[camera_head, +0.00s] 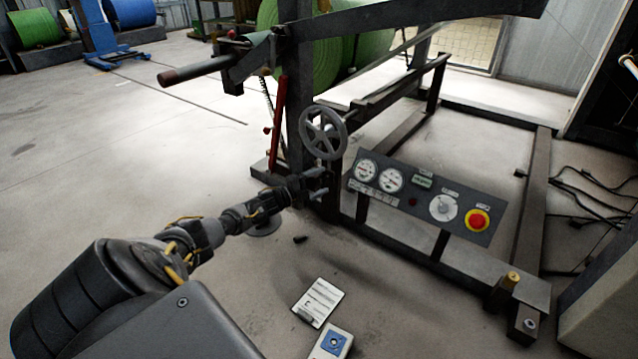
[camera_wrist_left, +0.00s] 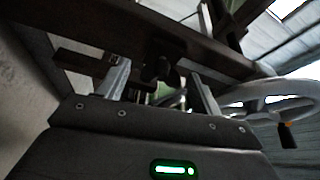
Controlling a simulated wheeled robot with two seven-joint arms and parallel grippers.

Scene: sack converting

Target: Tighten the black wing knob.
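In the left wrist view a dark, lobed shape that looks like the black wing knob (camera_wrist_left: 158,60) sits on the dark frame, beyond and between my fingertips. In the head view I cannot make the knob out clearly against the dark post. My left gripper (camera_head: 321,182) reaches in from the left, just below the grey handwheel (camera_head: 323,133). In the left wrist view its two fingers (camera_wrist_left: 159,72) stand well apart, with a gap around the dark shape and no visible contact. My right gripper is not in view.
A control panel (camera_head: 420,194) with gauges and a red stop button is right of the gripper. A red lever (camera_head: 278,122) stands left of the post. The left floor is clear.

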